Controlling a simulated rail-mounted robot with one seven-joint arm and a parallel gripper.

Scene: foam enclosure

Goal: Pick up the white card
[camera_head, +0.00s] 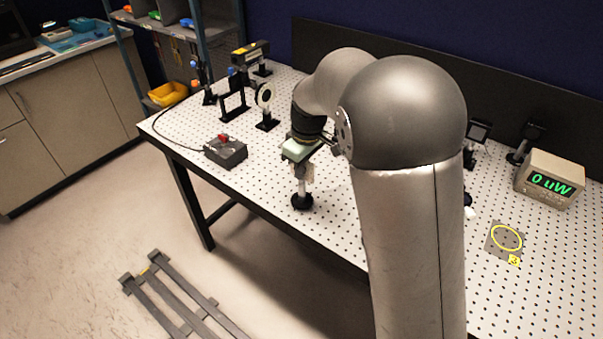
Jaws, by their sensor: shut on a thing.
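My gripper (302,172) points down over the front part of the perforated table (340,225), left of my arm's large links. It is shut on a small post-mounted piece, taken as the white card (303,181), whose dark round foot (302,202) shows below the fingers. Only a little of the piece shows, and its flat face cannot be made out. I cannot tell whether the foot touches the table or hangs just above it.
A dark box with a red button (226,150) stands to the left. Black-mounted optics (265,107) stand behind it. At the right are a meter reading 0 uW (550,180) and a grey plate with a yellow ring (505,240). My arm hides the table's middle.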

